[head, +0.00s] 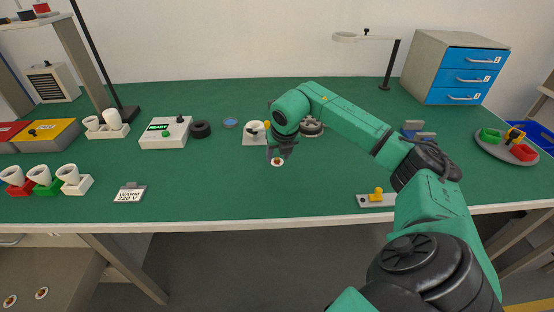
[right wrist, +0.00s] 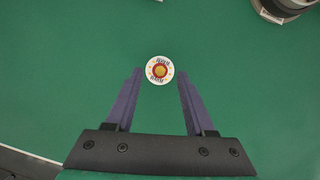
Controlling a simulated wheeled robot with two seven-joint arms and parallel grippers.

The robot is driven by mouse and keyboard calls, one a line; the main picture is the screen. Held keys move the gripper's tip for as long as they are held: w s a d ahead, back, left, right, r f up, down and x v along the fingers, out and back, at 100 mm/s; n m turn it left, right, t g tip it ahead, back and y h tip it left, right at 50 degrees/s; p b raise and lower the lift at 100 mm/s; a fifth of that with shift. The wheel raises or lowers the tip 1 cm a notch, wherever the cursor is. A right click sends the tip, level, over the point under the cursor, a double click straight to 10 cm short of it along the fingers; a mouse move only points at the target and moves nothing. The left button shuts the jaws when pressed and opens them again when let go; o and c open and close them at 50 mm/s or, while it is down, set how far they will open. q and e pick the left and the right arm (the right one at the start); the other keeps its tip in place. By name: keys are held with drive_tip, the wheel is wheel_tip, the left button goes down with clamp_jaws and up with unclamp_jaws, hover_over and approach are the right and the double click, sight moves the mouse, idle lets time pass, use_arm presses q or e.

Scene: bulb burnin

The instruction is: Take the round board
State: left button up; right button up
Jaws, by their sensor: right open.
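A small round board (head: 277,162), a white disc with a red and yellow centre and printed text, lies on the green table top near the middle. It also shows in the right wrist view (right wrist: 160,70). My right gripper (head: 279,154) is directly above it, pointing down. In the right wrist view the two purple fingers (right wrist: 160,74) are apart, with the disc showing between their tips and a gap on each side. The gripper is open and empty; its height above the table is hard to tell. My left gripper is not in view.
Behind the gripper are a white block with a yellow part (head: 254,139) and a round grey-white base (head: 312,131). A WARM 220 V sign (head: 130,193), a READY box (head: 163,140) and a black ring (head: 200,129) stand left. The table between sign and disc is clear.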

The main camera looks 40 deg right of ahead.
drive_tip(key=shift+w+d+f, duration=0.15)
drive_tip(key=shift+w+f, duration=0.05)
drive_tip(key=shift+f, duration=0.4)
drive_tip(key=shift+r, duration=0.1)
clamp_jaws()
wheel_tip(320, 180, up, 20)
drive_tip(key=p, duration=0.2)
wheel_tip(320, 180, up, 5)
drive_tip(key=p, duration=0.5)
hover_over(278, 164)
drive_tip(key=shift+f, duration=0.2)
